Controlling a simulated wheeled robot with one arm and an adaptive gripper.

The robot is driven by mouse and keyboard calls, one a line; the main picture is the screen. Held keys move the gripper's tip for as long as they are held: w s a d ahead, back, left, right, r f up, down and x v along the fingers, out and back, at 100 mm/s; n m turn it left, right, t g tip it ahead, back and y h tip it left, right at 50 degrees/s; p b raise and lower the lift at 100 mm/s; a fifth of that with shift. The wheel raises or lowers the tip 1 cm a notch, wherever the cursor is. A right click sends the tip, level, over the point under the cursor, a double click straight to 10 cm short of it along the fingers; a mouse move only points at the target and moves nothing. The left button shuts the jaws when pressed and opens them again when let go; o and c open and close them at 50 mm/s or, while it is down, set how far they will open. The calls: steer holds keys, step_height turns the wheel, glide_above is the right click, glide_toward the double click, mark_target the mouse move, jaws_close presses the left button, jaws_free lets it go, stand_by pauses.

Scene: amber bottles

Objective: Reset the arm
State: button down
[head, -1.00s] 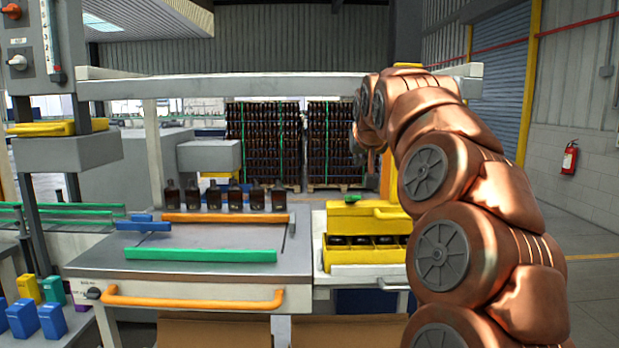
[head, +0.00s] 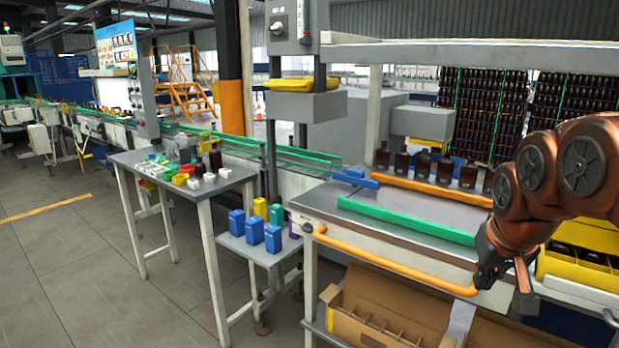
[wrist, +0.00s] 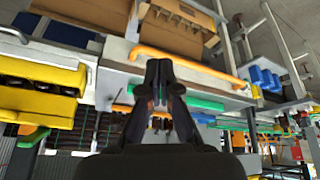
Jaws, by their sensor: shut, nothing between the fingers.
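My copper arm reaches in from the right edge of the head view. My gripper (head: 505,275) hangs over the front right of the grey work table (head: 300,207), near the right end of its orange front handle (head: 390,258). In the wrist view my gripper (wrist: 158,75) has its dark fingers together with nothing between them. Amber bottles (head: 422,164) stand in a row at the back of the table, behind an orange rail (head: 430,189). A green rail (head: 400,220) lies nearer the front.
An open cardboard box (head: 385,318) with dividers sits below the table front. A yellow crate (head: 585,262) is right, partly behind my arm. Blue boxes (head: 254,230) stand on a low side table, beside a taller one (head: 180,188). The floor at left is clear.

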steer(key=s+a+f+g, duration=0.2)
steer(key=s+f, duration=0.3)
steer(key=s, duration=0.3)
steer(key=s+a+f+n+g+y+p, duration=0.1)
steer(key=s+a+f+g, duration=0.1)
steer(key=s+a+f, duration=0.3)
steer(key=s+a+f+g+p, duration=0.1)
steer(key=s+a+f, duration=0.3)
steer(key=s, duration=0.7)
steer(key=shift+s+f+n+g, duration=0.2)
steer(key=shift+f+n+g, duration=0.25)
steer(key=shift+g, duration=0.35)
steer(key=shift+d, duration=0.1)
